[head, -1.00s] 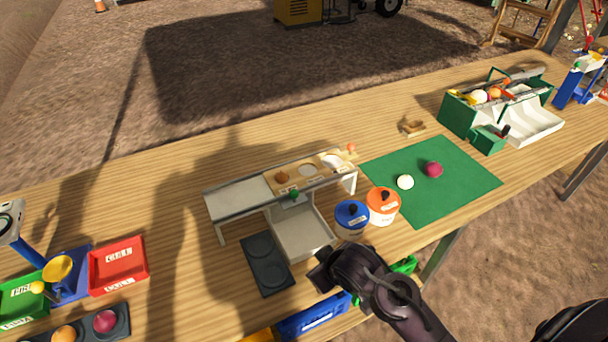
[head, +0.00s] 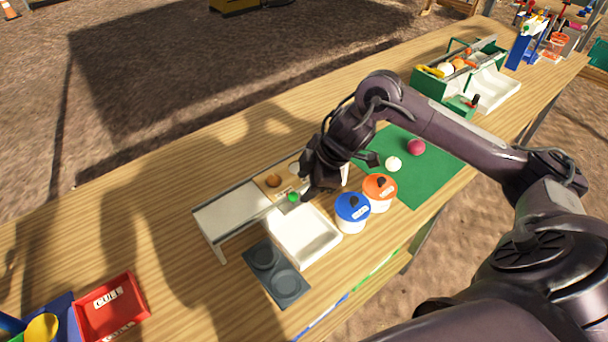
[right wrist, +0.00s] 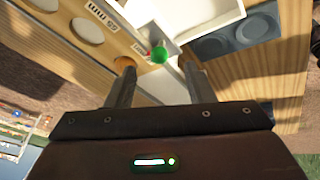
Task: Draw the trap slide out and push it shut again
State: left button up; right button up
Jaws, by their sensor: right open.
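The trap slide is a small grey metal plate with a green knob (head: 293,197), set in the front of the grey and wooden bench rig (head: 232,211) above a white tray (head: 310,242). My right gripper (head: 306,192) comes down over the rig from the right, its fingertips close to the knob. In the right wrist view the green knob (right wrist: 159,55) shows between the two open fingers (right wrist: 157,66). No grip on it shows. The arm hides the rig's right end in the head view. My left gripper is out of view.
Blue-lidded (head: 352,208) and orange-lidded (head: 379,190) pots stand right of the tray. A dark plate with two round recesses (head: 275,272) lies in front. A green mat (head: 430,178) bears a white ball and a red onion. A red tray (head: 110,306) is at lower left.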

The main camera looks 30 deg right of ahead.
aim_at(295, 194)
jog(key=x, duration=0.4)
jog(key=shift+w+a+f, duration=0.1)
jog(key=shift+w, duration=0.05)
jog(key=shift+w+a+f, duration=0.15)
jog(key=shift+w+f, duration=0.05)
jog(key=shift+f, duration=0.4)
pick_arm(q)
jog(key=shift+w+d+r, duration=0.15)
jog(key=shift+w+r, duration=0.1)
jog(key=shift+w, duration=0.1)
pick_arm(e)
jog(key=shift+w+a+f, duration=0.1)
jog(key=shift+f, duration=0.05)
